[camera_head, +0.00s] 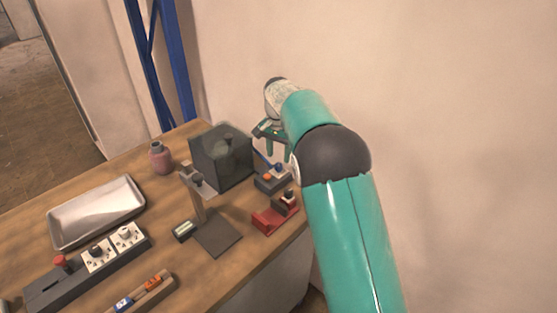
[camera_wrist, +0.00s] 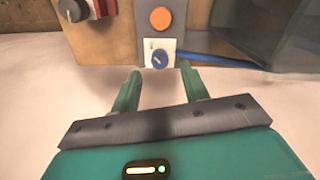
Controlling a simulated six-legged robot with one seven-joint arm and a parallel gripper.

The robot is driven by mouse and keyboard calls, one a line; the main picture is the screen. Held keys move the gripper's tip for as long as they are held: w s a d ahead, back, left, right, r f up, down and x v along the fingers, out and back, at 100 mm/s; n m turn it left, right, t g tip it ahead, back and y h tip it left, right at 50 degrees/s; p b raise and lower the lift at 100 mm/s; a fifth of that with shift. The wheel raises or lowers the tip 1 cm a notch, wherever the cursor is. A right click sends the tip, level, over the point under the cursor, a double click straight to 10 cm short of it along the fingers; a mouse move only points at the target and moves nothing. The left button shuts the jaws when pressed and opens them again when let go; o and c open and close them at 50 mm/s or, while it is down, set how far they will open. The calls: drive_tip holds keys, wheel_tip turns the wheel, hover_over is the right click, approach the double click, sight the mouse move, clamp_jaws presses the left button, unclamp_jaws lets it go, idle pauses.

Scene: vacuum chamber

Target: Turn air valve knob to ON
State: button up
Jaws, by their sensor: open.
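In the head view my gripper (camera_head: 277,153) hangs above the box.
The dark transparent chamber (camera_head: 221,155) stands close left of the box. A blue tube (camera_wrist: 215,60) runs toward it. A red block with a dark knob (camera_head: 272,217) is nearby in front. A stand (camera_head: 217,237), metal tray (camera_head: 97,212) and pink bottle (camera_head: 160,159) occupy the table.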

sight(279, 165)
wheel_tip(279, 165, up, 10)
idle(0.3)
drive_tip(key=s+d+r+n+t, duration=0.1)
drive_tip(key=s+d+r, duration=0.45)
drive_tip(key=s, duration=0.35)
drive_tip(key=s+d+r+n+t, duration=0.2)
drive_tip(key=s+d+r, duration=0.3)
drive_tip(key=s, duration=0.4)
drive_tip(key=s+d+f+n+t, duration=0.1)
drive_tip(key=s+f, duration=0.2)
drive_tip(key=s, duration=0.8)
drive_tip(key=s+d+f+n+t, duration=0.1)
drive_tip(key=s+d+f+n, duration=0.1)
drive_tip(key=s, duration=0.9)
drive_tip(key=shift+d+f+t, duration=0.3)
drive_tip(key=shift+f, duration=0.55)
